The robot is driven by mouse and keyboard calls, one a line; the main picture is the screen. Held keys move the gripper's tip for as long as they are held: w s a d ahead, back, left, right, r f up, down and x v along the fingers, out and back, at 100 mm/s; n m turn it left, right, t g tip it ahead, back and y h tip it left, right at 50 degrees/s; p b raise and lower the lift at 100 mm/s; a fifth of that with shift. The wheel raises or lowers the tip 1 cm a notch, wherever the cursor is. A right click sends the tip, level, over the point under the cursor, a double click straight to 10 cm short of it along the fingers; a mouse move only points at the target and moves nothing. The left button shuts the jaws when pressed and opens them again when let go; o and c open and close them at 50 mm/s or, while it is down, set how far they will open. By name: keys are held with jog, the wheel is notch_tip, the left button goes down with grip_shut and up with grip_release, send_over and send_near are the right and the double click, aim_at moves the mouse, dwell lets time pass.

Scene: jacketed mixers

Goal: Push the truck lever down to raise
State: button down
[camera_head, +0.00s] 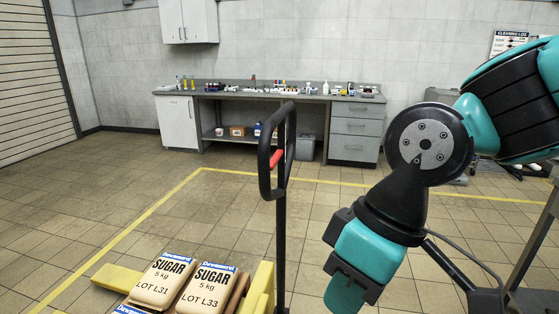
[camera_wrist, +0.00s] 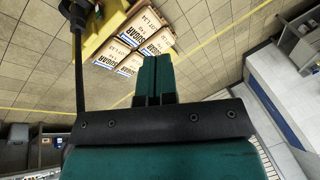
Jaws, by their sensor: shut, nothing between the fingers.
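The truck's black loop handle (camera_head: 265,160) stands upright at the middle of the head view, on a dark post (camera_head: 281,240). The red lever (camera_head: 276,158) sits inside the loop. My gripper (camera_wrist: 154,62) is shut and empty, its teal fingers together in the wrist view. In the head view my wrist hangs to the right of the post, apart from it, and its end runs toward the bottom edge. In the wrist view the dark post (camera_wrist: 78,70) is left of my fingers; the red lever cannot be made out there.
Sugar sacks (camera_head: 163,279) lie on the truck beside its yellow parts (camera_head: 262,287); they also show beyond my fingers in the wrist view (camera_wrist: 135,40). A bench (camera_head: 270,97) with bottles stands at the back wall. The tiled floor between truck and bench is clear.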

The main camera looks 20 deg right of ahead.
jog(key=c, duration=1.4)
grip_release()
jog(key=shift+w+f, duration=0.15)
jog(key=shift+w, duration=0.05)
jog(key=shift+o, duration=1.2)
jog(key=w+y+b, duration=0.1)
jog(key=w+a+f+m+y, duration=0.1)
jog(key=w, duration=0.1)
jog(key=w+f+m+b, duration=0.1)
jog(key=w, duration=0.1)
jog(key=shift+a+f+t+y+b, duration=0.15)
jog(key=shift+a+t+y+b, duration=0.2)
jog(key=shift+a+t+y, duration=0.05)
jog(key=m+t+y+b, duration=0.4)
jog(key=m+t+b, duration=0.1)
jog(key=m+t, duration=1)
send_near(276, 164)
jog(key=shift+m+g, duration=0.3)
jog(key=shift+g, duration=0.4)
jog(key=p+x, duration=0.2)
jog(key=x, duration=0.1)
jog(key=p+x, duration=0.3)
jog(key=x, duration=0.1)
jog(key=r+p+x, duration=0.1)
jog(key=p+x, duration=0.2)
jog(key=x, duration=0.1)
jog(key=shift+w+d, duration=0.1)
jog(key=shift+d, duration=0.1)
